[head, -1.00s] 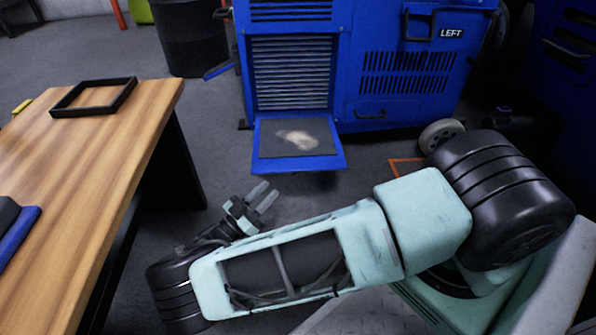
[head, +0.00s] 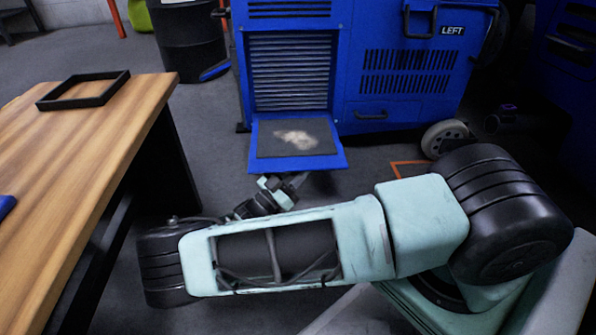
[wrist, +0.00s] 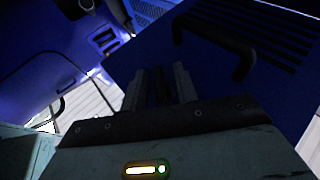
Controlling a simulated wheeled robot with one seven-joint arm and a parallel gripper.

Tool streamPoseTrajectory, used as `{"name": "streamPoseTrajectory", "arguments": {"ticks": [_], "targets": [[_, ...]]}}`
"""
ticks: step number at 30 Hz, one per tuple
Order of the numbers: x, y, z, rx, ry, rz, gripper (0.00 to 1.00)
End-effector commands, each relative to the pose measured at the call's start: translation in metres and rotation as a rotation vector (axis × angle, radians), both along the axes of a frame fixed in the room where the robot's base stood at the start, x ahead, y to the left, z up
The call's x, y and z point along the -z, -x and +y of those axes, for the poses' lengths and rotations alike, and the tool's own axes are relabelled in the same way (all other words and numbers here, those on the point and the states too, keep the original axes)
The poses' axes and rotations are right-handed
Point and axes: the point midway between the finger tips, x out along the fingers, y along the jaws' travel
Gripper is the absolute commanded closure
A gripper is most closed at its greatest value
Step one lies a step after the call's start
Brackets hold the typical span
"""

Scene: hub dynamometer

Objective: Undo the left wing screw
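The blue dynamometer cabinet (head: 405,60) marked LEFT stands ahead, with its louvred front and a lowered flap (head: 335,161) that holds a dark pad with a pale smudge. I cannot make out a wing screw in either view. My gripper (head: 292,183) is low, by the front edge of the flap, partly in shadow. In the wrist view my gripper (wrist: 159,82) shows two fingers apart with a dark gap between them and nothing clearly held. A dark blue panel with a black handle (wrist: 244,66) lies beyond the fingers.
A wooden table (head: 75,160) with a black frame (head: 84,90) stands at the left. A black drum (head: 190,42) is behind it. A caster wheel (head: 444,137) is at the cabinet's lower right. Floor between table and cabinet is clear.

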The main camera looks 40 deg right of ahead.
Motion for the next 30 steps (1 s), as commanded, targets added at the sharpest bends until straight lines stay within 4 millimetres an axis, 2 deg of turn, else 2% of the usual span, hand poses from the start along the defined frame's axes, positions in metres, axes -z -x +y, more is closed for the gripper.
{"name": "streamPoseTrajectory", "arguments": {"ticks": [2, 3, 5, 17, 30], "targets": [[-0.0001, 0.0, 0.0001, 0.0, 0.0, 0.0, 0.73], [0.0001, 0.0, 0.0002, 0.0, 0.0, 0.0, 0.84], [0.0001, 0.0, 0.0002, 0.0, 0.0, 0.0, 1.0], [-0.0002, -0.0002, 0.0004, 0.035, 0.002, -0.002, 1.0], [0.0008, -0.0005, -0.0001, 0.325, 0.009, 0.005, 1.0]]}}
